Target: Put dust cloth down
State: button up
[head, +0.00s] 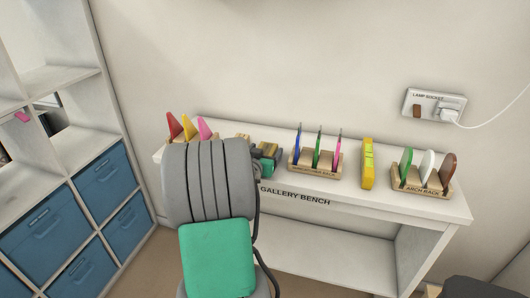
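My grey arm rises through the middle of the head view and covers part of the gallery bench (315,200). My gripper is mostly hidden behind the arm. I cannot make out a dust cloth for certain, nor whether my gripper holds anything.
On the bench stand a rack with blue, green and pink pieces (316,165), an upright yellow block (367,163) and the arch rack (422,184). Red, orange and pink pieces (188,128) stand at left. A shelf with blue bins (103,180) is left; a lamp socket (434,105) is on the wall.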

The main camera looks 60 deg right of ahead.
jog(key=shift+r+p, duration=0.35)
jog(key=shift+p, duration=0.05)
jog(key=b+v, duration=0.1)
jog(key=v, duration=1.1)
jog(key=shift+f, duration=0.2)
